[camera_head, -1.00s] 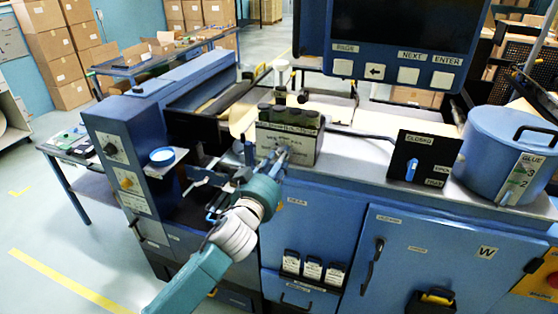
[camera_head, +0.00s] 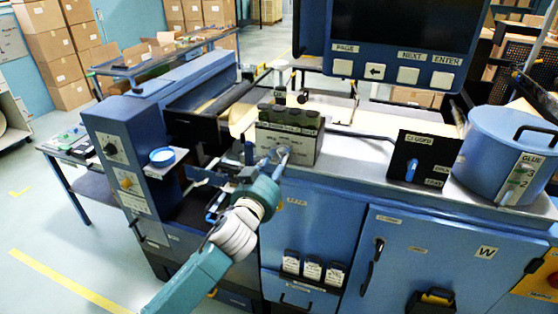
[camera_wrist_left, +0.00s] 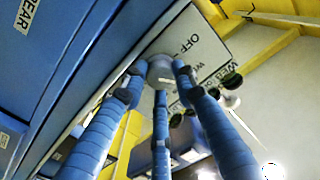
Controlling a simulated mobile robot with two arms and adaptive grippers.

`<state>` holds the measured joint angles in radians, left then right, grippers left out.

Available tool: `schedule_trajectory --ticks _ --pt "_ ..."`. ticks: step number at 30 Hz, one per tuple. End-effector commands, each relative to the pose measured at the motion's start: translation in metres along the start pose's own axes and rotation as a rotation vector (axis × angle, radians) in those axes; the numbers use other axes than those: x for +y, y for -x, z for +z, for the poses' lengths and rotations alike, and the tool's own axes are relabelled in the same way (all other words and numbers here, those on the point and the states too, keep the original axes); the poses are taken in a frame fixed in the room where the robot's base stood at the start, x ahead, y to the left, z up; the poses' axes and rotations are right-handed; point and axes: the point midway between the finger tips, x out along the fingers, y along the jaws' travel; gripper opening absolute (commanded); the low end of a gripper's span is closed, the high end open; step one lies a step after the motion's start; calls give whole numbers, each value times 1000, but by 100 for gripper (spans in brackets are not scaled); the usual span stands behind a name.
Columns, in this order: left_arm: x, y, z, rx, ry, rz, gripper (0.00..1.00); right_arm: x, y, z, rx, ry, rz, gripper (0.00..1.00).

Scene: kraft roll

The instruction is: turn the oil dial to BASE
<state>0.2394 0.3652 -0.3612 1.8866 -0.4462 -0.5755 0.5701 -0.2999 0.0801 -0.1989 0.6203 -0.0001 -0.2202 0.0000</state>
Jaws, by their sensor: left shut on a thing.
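The oil dial (camera_wrist_left: 160,70) is a grey round knob on a pale label plate (camera_wrist_left: 195,45) in the left wrist view. "OFF" is readable beside it; the other words are partly covered or blurred. In the head view the plate is on the front of a grey box (camera_head: 304,150) with dark caps on top. My left gripper (camera_head: 274,158) comes from the front left and is shut on the dial. Its blue fingers (camera_wrist_left: 160,90) surround the knob in the wrist view. The dial's pointer and exact setting cannot be told. My right gripper is not in view.
A blue control tower (camera_head: 120,160) with a small blue-rimmed dish (camera_head: 162,157) stands left of my arm. A black lever panel (camera_head: 420,158) and blue glue pot (camera_head: 508,150) stand to the right. A screen console (camera_head: 400,40) hangs above. Blue cabinet doors (camera_head: 400,250) lie below.

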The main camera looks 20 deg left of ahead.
Motion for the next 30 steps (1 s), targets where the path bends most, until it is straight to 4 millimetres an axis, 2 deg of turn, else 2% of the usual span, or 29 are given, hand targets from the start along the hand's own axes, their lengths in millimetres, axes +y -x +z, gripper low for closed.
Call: schedule_trajectory --ticks 1,30 --pt "2 1 7 -14 -41 3 2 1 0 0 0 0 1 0" --pt "-1 1 8 -16 -967 8 2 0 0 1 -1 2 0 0"
